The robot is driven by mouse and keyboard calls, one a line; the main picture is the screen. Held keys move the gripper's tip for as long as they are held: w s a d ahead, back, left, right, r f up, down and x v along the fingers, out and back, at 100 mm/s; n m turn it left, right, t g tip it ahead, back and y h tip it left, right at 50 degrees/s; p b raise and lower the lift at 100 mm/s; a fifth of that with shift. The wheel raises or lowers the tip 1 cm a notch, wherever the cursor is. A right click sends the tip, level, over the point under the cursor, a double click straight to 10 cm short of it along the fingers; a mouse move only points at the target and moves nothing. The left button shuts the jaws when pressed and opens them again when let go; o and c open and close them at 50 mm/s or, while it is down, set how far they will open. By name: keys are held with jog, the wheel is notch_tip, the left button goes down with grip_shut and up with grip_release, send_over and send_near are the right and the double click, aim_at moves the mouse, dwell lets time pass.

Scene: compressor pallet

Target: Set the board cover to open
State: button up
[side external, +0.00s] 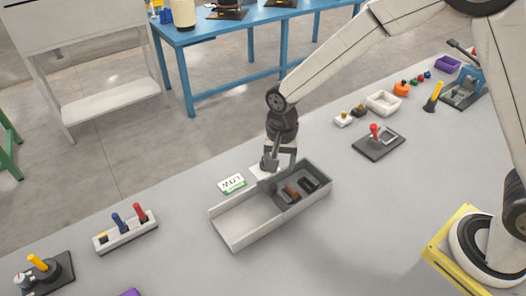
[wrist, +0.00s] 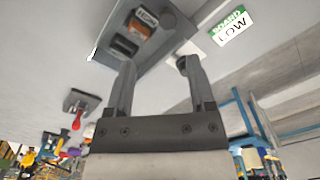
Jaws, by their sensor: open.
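A long shallow grey box (side external: 238,236) lies on the table in the side view. Its left part is light and empty. Its right part is darker, with a small recess holding an orange-brown part and black parts (side external: 308,184). My gripper (side external: 280,165) is open and empty, pointing down just behind the box's right part.
A white and green label card (side external: 232,183) stands behind the box; it also shows in the wrist view (wrist: 231,27). A row of levers (side external: 126,228) is at left. A red-knobbed joystick (side external: 378,140) and small trays (side external: 383,103) are at right.

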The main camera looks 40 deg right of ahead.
aim_at(273, 186)
jog(key=shift+w+a+f+m, duration=0.25)
jog(key=shift+a+f+m, duration=0.05)
jog(key=shift+a, duration=0.3)
jog(key=shift+f, duration=3.9)
jog(key=shift+c, duration=0.2)
grip_shut()
